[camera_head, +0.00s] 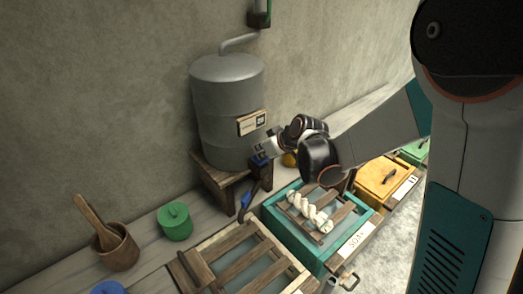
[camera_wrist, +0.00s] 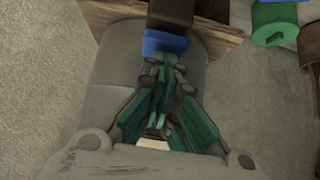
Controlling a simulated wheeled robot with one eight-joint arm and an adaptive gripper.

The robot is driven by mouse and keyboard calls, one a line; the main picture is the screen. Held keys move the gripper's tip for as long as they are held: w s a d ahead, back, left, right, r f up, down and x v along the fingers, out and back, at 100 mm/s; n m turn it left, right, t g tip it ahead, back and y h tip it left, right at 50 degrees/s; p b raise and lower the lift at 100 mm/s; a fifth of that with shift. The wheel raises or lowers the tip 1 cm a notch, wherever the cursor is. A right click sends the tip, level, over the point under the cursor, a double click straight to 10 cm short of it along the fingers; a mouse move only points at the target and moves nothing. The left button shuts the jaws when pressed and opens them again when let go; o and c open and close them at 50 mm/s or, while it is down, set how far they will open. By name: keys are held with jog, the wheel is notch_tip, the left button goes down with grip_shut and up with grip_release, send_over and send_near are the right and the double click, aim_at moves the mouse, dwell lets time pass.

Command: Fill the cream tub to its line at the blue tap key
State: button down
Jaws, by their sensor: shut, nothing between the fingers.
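The blue tap key (camera_wrist: 165,43) is in front of my gripper (camera_wrist: 164,75) in the wrist view. My gripper is shut and empty, its fingertips at the key's near edge; whether they touch cannot be told. In the head view my gripper (camera_head: 266,151) is at the front of the grey metal tank (camera_head: 220,105), by a dark blue block (camera_head: 258,160) that seems to be the key. The tank stands on a wooden stand (camera_head: 222,183). I cannot make out a cream tub or its line in either view.
A dark curved piece with a blue part (camera_head: 247,199) is below the key. A teal soak vat (camera_head: 281,232) with white skeins (camera_head: 309,211) is at right, below my arm.

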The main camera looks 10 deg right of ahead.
jog(key=shift+f+b, duration=0.3)
jog(key=shift+f, duration=0.35)
jog(key=shift+s+d, duration=0.15)
jog(key=shift+s, duration=0.3)
dwell(3.5)
jog(key=r+p, duration=0.2)
jog(key=r, duration=0.2)
jog(key=shift+w+a+p, duration=0.2)
jog(key=shift+w+p, duration=0.05)
jog(key=shift+p, duration=0.15)
jog(key=p+v, duration=0.2)
jog(key=v, duration=0.9)
jog(key=shift+f, duration=0.1)
